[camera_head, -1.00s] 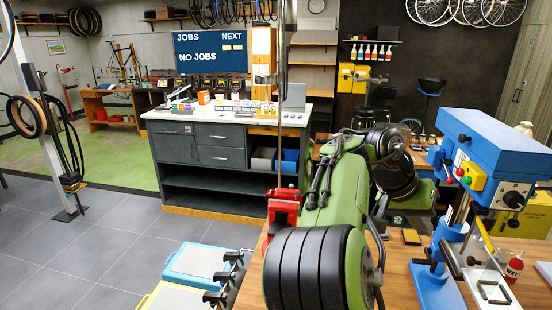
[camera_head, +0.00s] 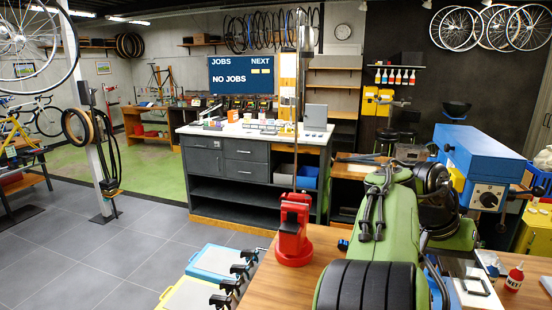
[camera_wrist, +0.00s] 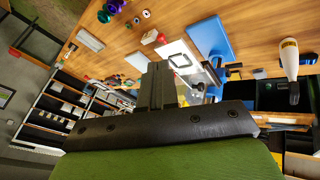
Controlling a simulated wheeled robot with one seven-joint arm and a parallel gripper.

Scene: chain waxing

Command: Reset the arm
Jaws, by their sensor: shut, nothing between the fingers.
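My gripper (camera_wrist: 158,85) shows in the wrist view as dark fingers pressed together at the picture's middle, with nothing between them. In the head view my green arm fills the lower right over the wooden bench, and my gripper is not visible there. In the wrist view the bench top (camera_wrist: 190,20) lies beyond the fingers at a steep tilt. My fingers appear to touch nothing.
A blue drill press (camera_head: 487,165) stands close on the right. A dark workbench (camera_head: 250,170) is behind. Grey floor (camera_head: 90,260) is open at left.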

